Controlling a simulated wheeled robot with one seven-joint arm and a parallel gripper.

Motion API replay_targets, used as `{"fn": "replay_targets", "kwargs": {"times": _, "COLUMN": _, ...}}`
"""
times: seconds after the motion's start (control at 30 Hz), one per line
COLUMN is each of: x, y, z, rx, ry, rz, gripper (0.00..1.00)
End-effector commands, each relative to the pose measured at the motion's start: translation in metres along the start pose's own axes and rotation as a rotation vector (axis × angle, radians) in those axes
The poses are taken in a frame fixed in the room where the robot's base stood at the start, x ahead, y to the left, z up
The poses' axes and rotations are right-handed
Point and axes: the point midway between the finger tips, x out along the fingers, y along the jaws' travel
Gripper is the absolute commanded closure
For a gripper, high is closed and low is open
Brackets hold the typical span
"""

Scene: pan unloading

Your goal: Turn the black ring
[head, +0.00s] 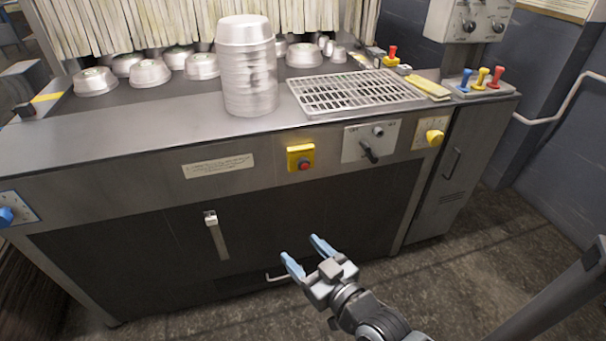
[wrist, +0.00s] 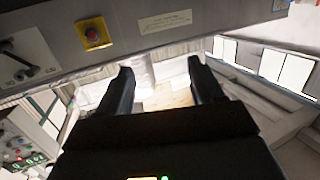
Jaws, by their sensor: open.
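A pale control plate (head: 353,146) is set in the machine's front panel, right of the yellow box. It bears a black lever-like knob (head: 369,152) and, above it, a small round dark-rimmed part (head: 378,131). I cannot tell clearly which of these is the black ring. The plate also shows at the upper left of the wrist view, with the black knob (wrist: 22,72) on it. My gripper (head: 302,248), with blue fingertips, is open and empty. It is below and left of the plate, in front of the dark lower cabinet, apart from both. The wrist view shows its spread fingers (wrist: 160,68).
A yellow box with a red button (head: 301,158) and a yellow knob (head: 434,137) flank the plate. Stacked metal pans (head: 247,75) and a metal grate (head: 352,91) are on the counter. A cabinet handle (head: 278,277) is near my gripper.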

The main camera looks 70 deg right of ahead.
Motion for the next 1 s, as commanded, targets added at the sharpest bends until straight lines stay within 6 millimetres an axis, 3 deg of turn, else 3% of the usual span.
{"fn": "replay_targets", "kwargs": {"times": 0.03, "x": 0.028, "y": 0.016, "z": 0.007, "rx": 0.006, "ry": 0.021, "rz": 0.051, "gripper": 0.33}}
{"fn": "replay_targets", "kwargs": {"times": 0.1, "x": 0.061, "y": 0.038, "z": 0.014, "rx": 0.012, "ry": 0.039, "rz": 0.113, "gripper": 0.33}}
{"fn": "replay_targets", "kwargs": {"times": 0.2, "x": 0.103, "y": 0.073, "z": 0.018, "rx": 0.018, "ry": 0.062, "rz": 0.194, "gripper": 0.33}}
{"fn": "replay_targets", "kwargs": {"times": 0.33, "x": 0.143, "y": 0.115, "z": 0.017, "rx": 0.022, "ry": 0.086, "rz": 0.277, "gripper": 0.33}}
{"fn": "replay_targets", "kwargs": {"times": 0.5, "x": 0.17, "y": 0.15, "z": 0.013, "rx": 0.025, "ry": 0.101, "rz": 0.338, "gripper": 0.33}}
{"fn": "replay_targets", "kwargs": {"times": 0.77, "x": 0.194, "y": 0.165, "z": 0.009, "rx": 0.025, "ry": 0.106, "rz": 0.352, "gripper": 0.33}}
{"fn": "replay_targets", "kwargs": {"times": 1.0, "x": 0.228, "y": 0.177, "z": 0.006, "rx": 0.025, "ry": 0.106, "rz": 0.351, "gripper": 0.33}}
